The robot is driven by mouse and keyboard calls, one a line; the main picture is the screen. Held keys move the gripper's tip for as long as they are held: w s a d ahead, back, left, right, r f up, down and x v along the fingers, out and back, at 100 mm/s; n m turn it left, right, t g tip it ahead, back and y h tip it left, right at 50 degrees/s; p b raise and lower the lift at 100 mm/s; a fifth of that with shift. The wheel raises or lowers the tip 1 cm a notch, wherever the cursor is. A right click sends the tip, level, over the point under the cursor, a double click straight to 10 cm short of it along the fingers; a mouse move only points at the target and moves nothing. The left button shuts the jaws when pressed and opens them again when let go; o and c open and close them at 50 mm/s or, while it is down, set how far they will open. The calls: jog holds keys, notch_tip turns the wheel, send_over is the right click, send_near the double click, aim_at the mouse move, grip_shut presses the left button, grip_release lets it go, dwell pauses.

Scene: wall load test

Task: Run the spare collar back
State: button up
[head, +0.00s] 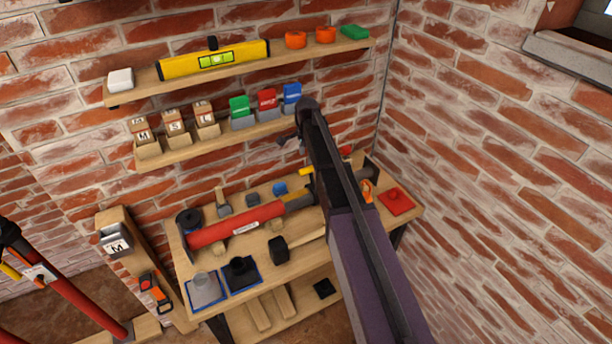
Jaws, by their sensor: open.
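A red tube (235,226) with a white label lies across the wooden bench. I cannot tell which part is the spare collar. A small orange piece (367,190) shows just right of my arm, at the bench's back right. My gripper (287,140) appears as a small dark shape left of the arm's far end, in front of the wall below the bin shelf. It is open, with nothing visible in it. My arm hides part of the bench behind it.
Blue mats with a grey fitting (206,289) and a black fitting (240,271) lie at the bench's front left. A black block (278,249) stands mid-bench; a red pad (396,201) lies right. Shelves above hold a yellow level (214,58) and bins. A brick wall closes the right.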

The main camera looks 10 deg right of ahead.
aim_at(306, 169)
jog(key=shift+w+f+b, duration=0.1)
jog(key=shift+f+b, duration=3.35)
jog(key=shift+f, duration=0.25)
grip_shut()
